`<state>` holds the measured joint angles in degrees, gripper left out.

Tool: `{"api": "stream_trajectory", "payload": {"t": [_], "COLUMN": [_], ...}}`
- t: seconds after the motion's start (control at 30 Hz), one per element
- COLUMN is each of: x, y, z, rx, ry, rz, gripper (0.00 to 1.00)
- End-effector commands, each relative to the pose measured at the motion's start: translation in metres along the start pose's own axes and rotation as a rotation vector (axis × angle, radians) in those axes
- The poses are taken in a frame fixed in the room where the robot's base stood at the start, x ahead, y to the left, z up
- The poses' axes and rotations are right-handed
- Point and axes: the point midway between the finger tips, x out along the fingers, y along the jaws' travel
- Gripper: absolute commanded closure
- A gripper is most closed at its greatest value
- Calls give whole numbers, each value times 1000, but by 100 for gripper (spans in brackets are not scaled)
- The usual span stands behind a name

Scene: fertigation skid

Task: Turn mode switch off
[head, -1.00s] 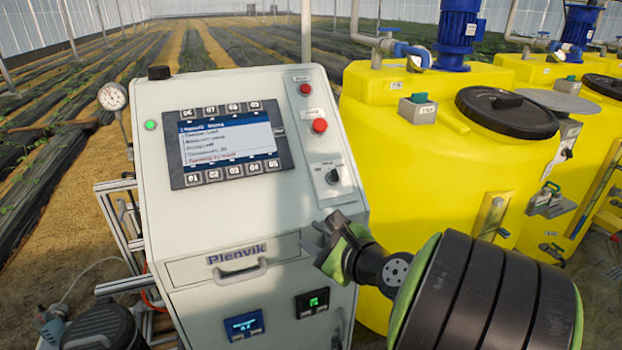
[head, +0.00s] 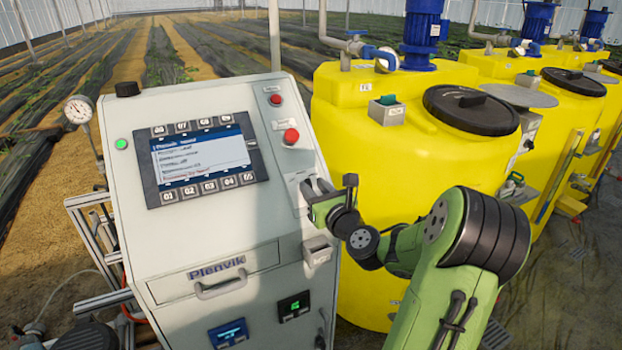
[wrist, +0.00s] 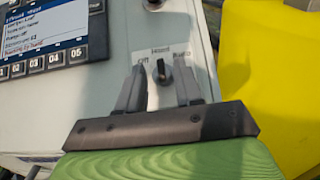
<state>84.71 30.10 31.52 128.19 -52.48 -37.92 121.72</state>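The mode switch (wrist: 158,73) is a small black knob on the panel, with the labels Off at left, Hand above and Auto at right. Its knob looks roughly upright, towards Hand; the exact setting is hard to tell. My gripper (wrist: 160,67) is open, one finger to the left and one to the right of the knob in the wrist view. I cannot tell whether either finger touches it. In the head view my gripper (head: 316,187) is at the right side of the panel and hides the switch.
The cabinet (head: 170,240) carries a screen with keys (head: 200,160), a red button (head: 291,136) and a smaller red one (head: 276,99) above the switch. A small grey box (head: 318,251) sits below my gripper. A yellow tank (head: 385,150) stands close on the right.

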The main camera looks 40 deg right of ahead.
Motion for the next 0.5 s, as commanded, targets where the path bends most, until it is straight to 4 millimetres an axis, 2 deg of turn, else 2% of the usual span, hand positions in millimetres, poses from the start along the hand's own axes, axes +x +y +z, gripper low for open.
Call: {"api": "stream_trajectory", "payload": {"t": [0.03, 0.13, 0.43, 0.5], "x": [9, 20, 24, 23], "y": [1, 1, 0, 0], "z": [2, 1, 0, 0], "rx": [1, 1, 0, 0], "ry": [-1, 0, 1, 2], "rz": [4, 3, 0, 0], "gripper": [65, 65, 65, 76]}}
